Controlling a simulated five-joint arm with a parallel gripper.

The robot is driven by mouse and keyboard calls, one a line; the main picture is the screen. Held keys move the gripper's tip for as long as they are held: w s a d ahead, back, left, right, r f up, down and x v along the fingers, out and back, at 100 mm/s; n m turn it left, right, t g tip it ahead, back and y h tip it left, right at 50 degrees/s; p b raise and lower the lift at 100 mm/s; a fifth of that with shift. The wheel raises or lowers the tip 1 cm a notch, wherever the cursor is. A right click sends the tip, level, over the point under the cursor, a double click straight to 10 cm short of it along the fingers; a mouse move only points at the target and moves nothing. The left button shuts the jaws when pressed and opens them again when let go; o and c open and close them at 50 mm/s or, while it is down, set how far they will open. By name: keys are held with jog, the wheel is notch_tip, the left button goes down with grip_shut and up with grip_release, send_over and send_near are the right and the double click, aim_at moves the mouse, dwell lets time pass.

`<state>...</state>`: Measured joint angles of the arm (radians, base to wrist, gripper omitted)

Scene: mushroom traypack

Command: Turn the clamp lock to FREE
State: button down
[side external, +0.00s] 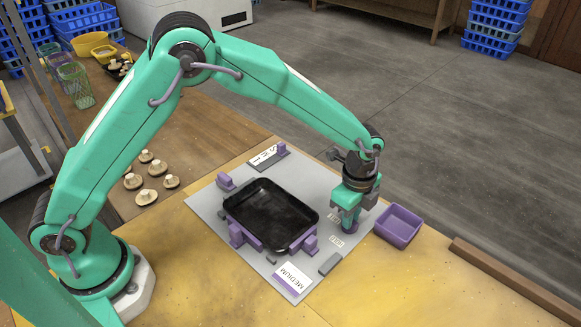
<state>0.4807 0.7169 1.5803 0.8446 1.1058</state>
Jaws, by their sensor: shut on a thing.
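The black tray (258,229) lies flat on the grey base plate (205,205), between purple clamp blocks (310,244). My gripper (349,224) points down at the plate's right side, beside the tray. It is shut on the clamp lock (352,229), a small purple piece that shows only in part below the fingers. Two small pale labels (336,241) lie just left of it, too small to read. The fingers hide most of the lock, so I cannot tell which way it is turned.
An empty purple bin (398,225) stands close to the right of my gripper. A card marked MEDIUM (292,278) is at the plate's front. Several mushrooms (150,196) lie on the wooden table at left. A brown rail (515,284) edges the right.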

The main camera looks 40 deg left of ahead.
jog(key=c, duration=1.4)
grip_release()
jog(key=shift+c, duration=0.2)
jog(key=shift+r, duration=0.1)
jog(key=shift+r, duration=3.85)
